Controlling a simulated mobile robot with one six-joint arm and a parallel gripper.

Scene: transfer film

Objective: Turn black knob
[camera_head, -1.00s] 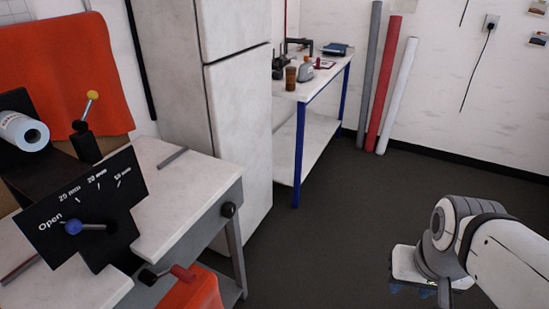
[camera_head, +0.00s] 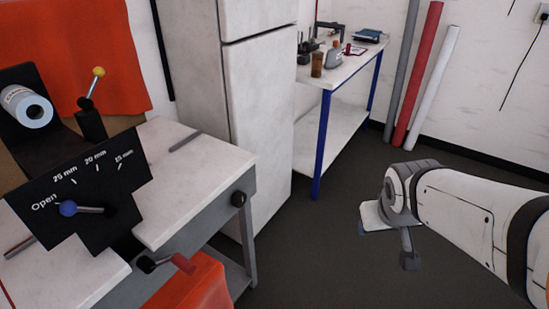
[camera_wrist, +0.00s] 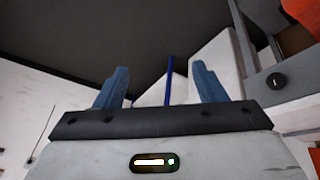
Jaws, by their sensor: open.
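The black knob (camera_head: 238,199) is a small round knob on the front grey edge of the white-topped workbench (camera_head: 205,155), near its right corner. It also shows at the right of the wrist view (camera_wrist: 276,80) with a small pale mark on its face. My gripper (camera_head: 385,245) is over the dark floor to the right of the bench, well apart from the knob. Its two blue fingers stand apart with nothing between them in the wrist view (camera_wrist: 160,72).
A black panel (camera_head: 90,180) carries a blue-tipped lever (camera_head: 68,208). A white cabinet (camera_head: 255,110) and blue-legged table (camera_head: 325,120) stand behind. The floor between bench and arm is clear.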

